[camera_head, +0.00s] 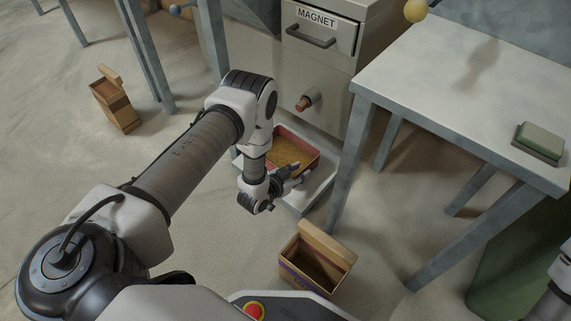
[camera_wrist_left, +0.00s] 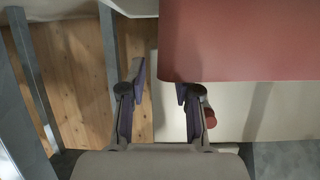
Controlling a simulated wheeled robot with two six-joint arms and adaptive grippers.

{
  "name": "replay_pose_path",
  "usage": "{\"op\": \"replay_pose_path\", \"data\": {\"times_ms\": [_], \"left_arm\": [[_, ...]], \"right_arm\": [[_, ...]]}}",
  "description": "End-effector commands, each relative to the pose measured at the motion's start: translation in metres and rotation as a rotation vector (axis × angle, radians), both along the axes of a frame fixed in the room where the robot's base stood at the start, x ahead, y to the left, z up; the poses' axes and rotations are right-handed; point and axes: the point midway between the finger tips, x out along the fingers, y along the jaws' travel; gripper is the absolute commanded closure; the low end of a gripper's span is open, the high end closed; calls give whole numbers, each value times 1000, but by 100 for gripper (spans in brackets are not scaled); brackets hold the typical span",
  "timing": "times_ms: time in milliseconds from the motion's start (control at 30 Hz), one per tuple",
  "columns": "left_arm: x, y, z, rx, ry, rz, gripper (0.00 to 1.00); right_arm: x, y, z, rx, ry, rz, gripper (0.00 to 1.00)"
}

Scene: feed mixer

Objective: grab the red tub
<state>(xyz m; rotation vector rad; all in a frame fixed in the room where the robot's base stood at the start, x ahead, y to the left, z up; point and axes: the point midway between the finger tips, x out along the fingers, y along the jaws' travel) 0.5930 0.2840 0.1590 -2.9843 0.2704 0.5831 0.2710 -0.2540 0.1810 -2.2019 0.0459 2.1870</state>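The red tub (camera_head: 304,142) sits on a low pale shelf at the base of the grey machine and holds yellow-brown grain. My left gripper (camera_head: 289,173) is at the tub's near side, partly covering it. In the left wrist view the tub's plain red side (camera_wrist_left: 240,40) fills the upper right. There the left gripper's two fingers (camera_wrist_left: 160,82) are apart with nothing between them. The right fingertip is close to the red side's lower left corner; I cannot tell whether they touch. My right gripper is not in view.
The grey machine has a drawer marked MAGNET (camera_head: 316,20) and a red-tipped knob (camera_head: 306,103). An open carton (camera_head: 340,262) stands near the shelf; another carton (camera_head: 116,105) stands at left. A table (camera_head: 450,90) with a green-topped block (camera_head: 540,141) stands right. Floor at left is largely clear.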

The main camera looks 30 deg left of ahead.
Motion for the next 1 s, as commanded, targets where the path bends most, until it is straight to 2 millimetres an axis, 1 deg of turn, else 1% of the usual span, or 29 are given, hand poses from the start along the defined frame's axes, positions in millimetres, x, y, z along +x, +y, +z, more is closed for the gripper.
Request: {"op": "replay_pose_path", "data": {"times_ms": [33, 100, 233, 400, 433, 467, 500, 867, 933, 1000], "left_arm": [[9, -4, -13, 1, -4, -2, 68], [21, -6, -16, 1, -4, -1, 68], [31, -7, -16, 0, 0, 0, 68], [31, -7, -14, 0, 1, 0, 68], [31, -7, -14, 0, 1, 0, 75], [31, -7, -14, 0, 1, 0, 85], [31, -7, -14, 0, 1, 0, 100], [32, -7, -13, 1, -2, 0, 100], [32, -7, -10, 1, -2, 0, 100], [32, -7, -2, 1, -2, 0, 100]], "right_arm": [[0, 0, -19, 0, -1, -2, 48], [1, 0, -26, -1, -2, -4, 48], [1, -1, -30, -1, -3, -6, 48], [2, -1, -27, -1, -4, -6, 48], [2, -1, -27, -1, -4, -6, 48], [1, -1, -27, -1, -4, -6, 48], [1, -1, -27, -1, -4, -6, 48], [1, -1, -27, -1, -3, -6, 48], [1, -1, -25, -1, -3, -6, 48], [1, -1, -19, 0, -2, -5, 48]]}}
